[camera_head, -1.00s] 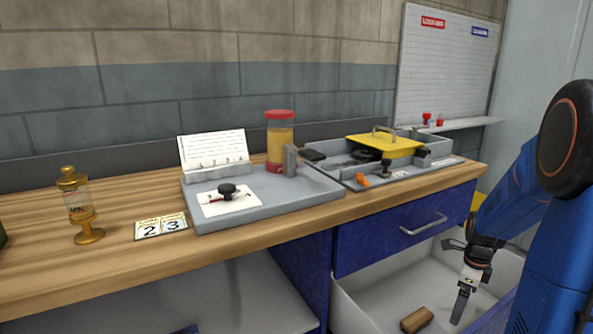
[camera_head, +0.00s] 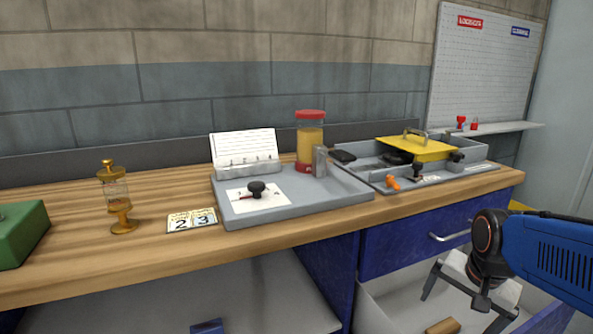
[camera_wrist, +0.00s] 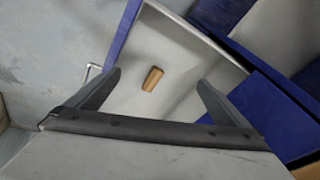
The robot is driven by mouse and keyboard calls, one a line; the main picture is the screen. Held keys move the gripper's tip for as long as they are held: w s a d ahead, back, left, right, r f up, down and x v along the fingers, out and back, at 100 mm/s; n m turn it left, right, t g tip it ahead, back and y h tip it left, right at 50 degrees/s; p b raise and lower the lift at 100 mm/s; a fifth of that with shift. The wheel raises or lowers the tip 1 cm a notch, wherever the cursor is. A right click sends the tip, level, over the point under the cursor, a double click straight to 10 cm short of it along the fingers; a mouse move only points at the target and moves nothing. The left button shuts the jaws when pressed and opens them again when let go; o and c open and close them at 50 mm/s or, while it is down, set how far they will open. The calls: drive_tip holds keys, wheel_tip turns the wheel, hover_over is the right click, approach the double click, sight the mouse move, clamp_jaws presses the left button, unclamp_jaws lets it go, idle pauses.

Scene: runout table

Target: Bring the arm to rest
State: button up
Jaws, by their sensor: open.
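My gripper (camera_head: 458,312) is at the lower right in the head view, in front of the bench's drawer side. Its two dark fingers are spread wide with nothing between them. My blue forearm comes in from the right edge. In the wrist view my gripper (camera_wrist: 158,80) is open too. The block (camera_head: 443,326) is partly cut off at the bottom of the head view.
A blue drawer (camera_head: 400,248) is below.

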drive_tip(key=s+a+r+n+t, duration=0.1)
drive_tip(key=s+a+n, duration=0.4)
drive_tip(key=s+n, duration=0.4)
drive_tip(key=shift+a+r+y, duration=0.3)
drive_tip(key=shift+a+r, duration=0.1)
idle(0.4)
